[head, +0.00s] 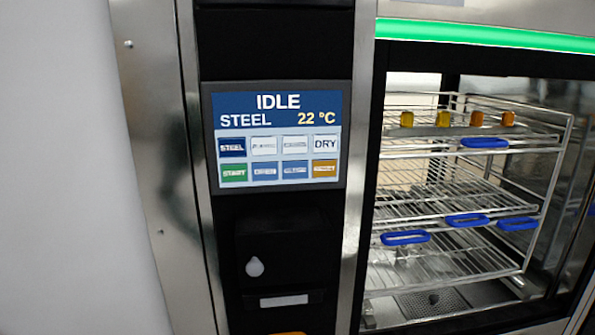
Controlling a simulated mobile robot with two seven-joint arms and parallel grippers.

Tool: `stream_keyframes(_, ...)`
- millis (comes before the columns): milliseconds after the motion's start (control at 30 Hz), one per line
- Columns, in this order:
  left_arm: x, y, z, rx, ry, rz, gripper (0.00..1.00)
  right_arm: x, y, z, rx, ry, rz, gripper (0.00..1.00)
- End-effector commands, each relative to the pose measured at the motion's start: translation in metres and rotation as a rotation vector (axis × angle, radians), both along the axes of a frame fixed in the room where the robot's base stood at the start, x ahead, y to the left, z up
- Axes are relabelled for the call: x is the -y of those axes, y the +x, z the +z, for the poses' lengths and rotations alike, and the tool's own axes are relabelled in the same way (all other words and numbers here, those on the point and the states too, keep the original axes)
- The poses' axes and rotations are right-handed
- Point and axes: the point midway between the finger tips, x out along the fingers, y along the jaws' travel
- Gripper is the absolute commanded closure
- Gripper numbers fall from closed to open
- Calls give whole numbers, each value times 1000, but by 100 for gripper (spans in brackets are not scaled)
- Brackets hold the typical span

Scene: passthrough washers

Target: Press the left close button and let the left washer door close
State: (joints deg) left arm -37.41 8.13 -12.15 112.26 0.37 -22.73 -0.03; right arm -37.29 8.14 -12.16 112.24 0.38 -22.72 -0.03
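A control panel screen (275,134) on a black column faces me, reading "IDLE", "STEEL" and "22 °C". Its lower part holds two rows of buttons. The readable ones are STEEL (232,148), DRY (325,144) and the green START (234,172). Two blue buttons and an orange button (324,168) fill the rest of the lower row; their labels are too small to read, so I cannot tell which one is a close button. To the right is a washer chamber (455,190); whether its door is open or glass-shut I cannot tell. Neither gripper is in view.
Inside the chamber stands a wire rack (470,195) on several levels, with blue handles (405,237) and yellow-orange pieces (443,119) on top. A green light strip (480,36) runs above. A dark box with a pale knob (255,266) sits below the screen.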

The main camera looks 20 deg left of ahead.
Motion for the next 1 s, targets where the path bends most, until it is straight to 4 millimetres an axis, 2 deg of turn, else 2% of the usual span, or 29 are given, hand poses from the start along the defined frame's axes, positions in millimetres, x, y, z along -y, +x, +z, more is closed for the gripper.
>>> stream_keyframes(300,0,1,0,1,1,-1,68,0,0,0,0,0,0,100)
stream_keyframes(700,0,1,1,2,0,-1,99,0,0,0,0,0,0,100)
stream_keyframes(1000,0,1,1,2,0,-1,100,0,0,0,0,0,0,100)
